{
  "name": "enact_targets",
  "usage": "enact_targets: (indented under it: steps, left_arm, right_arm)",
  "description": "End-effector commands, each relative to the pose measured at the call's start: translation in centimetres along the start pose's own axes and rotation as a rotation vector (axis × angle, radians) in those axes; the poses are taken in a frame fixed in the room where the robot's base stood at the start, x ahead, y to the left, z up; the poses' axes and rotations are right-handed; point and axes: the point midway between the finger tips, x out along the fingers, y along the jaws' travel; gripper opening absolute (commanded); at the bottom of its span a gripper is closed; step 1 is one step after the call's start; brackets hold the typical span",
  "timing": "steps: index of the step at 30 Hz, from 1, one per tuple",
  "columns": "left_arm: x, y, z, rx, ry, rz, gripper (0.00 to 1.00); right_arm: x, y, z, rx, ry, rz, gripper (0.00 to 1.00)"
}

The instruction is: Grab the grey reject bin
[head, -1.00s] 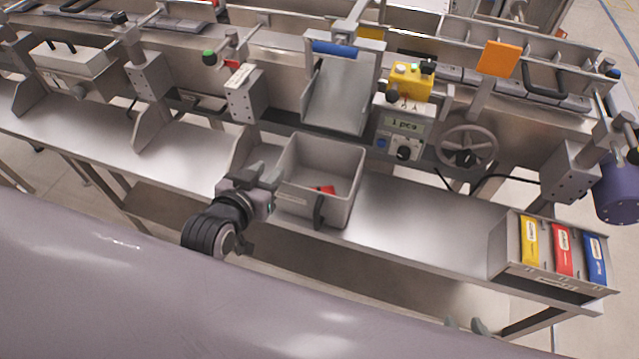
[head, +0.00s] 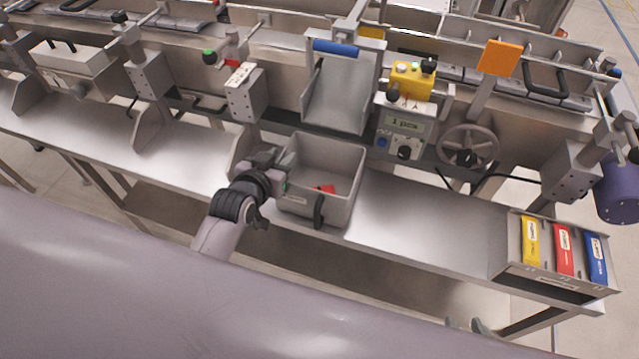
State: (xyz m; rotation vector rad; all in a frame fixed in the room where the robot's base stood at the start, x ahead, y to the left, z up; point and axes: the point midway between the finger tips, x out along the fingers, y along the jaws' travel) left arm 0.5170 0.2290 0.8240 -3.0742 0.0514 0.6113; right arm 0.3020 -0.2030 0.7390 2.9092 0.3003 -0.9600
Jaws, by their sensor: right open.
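The grey reject bin (head: 339,209) stands upright on the steel shelf below the chute, with a small red item (head: 325,189) inside. A black handle (head: 319,211) is on its front wall. My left gripper (head: 279,168) is at the bin's left rim, pointing right toward it. Whether its fingers touch or straddle the wall, and how far they are apart, I cannot tell. My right gripper (head: 466,325) shows only as fingertips at the bottom edge, open, below and right of the bin, well apart from it.
The metal chute (head: 337,97) hangs just above and behind the bin. A control box (head: 402,132) and a handwheel (head: 468,148) are to its right. A rack (head: 512,244) of yellow, red and blue packs sits at the shelf's right end. The shelf (head: 420,220) between is clear.

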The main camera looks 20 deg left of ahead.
Motion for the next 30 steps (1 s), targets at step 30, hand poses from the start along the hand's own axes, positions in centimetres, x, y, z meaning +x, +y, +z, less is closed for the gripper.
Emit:
enact_targets:
  steps: [30]
  left_arm:
    - [-0.05,0.02,0.03,0.0,-0.001,0.0,0.0]
  right_arm:
    - [-0.01,-0.01,0.02,-0.001,0.0,0.0,0.43]
